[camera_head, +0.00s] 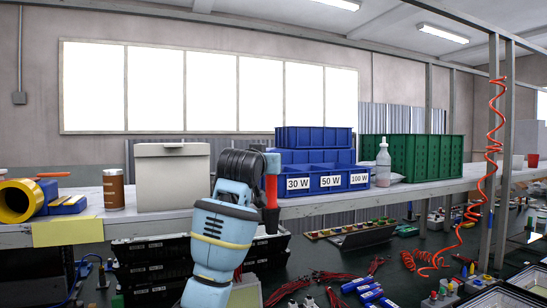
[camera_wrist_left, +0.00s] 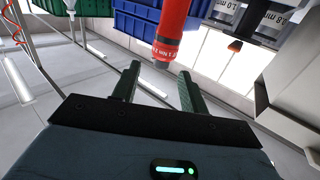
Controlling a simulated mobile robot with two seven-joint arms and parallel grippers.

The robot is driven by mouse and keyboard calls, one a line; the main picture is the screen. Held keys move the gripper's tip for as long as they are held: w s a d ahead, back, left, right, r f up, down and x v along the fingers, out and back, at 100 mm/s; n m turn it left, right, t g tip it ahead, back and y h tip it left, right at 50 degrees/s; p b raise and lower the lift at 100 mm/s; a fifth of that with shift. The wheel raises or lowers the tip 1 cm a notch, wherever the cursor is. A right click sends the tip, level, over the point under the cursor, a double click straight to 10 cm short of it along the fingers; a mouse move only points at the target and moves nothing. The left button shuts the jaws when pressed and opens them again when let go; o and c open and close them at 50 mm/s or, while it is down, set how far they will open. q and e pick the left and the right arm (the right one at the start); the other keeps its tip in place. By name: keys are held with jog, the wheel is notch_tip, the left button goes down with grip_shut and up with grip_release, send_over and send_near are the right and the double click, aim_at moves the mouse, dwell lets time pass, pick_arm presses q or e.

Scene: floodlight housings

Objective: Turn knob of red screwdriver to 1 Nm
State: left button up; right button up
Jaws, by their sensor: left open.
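The red screwdriver (camera_head: 271,190) shows in the head view just below the end of my left arm, in front of the shelf edge. Its lower part looks dark. The left wrist view is upside down. There the red screwdriver (camera_wrist_left: 172,35) comes in from the top edge, with its knob end (camera_wrist_left: 166,54) toward my fingers. Small white Nm markings circle that end; the set value is too small to read surely. My left gripper (camera_wrist_left: 158,68) is open, with the knob end just ahead of its fingertips and apparently not gripped. My right gripper is not in view.
Blue bins (camera_head: 328,180) labelled 30 W, 50 W and 100 W stand on the shelf right of my arm, beside a clear bottle (camera_head: 383,165) and a green crate (camera_head: 424,155). A pale box (camera_head: 172,178) stands left. Below are black crates (camera_head: 150,272) and loose red leads (camera_head: 290,288).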

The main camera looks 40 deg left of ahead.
pick_arm(q)
jog(key=shift+s+a+r, duration=0.1)
jog(key=shift+a+r, duration=0.15)
jog(key=shift+r, duration=0.4)
jog(key=shift+x, duration=3.8)
grip_shut()
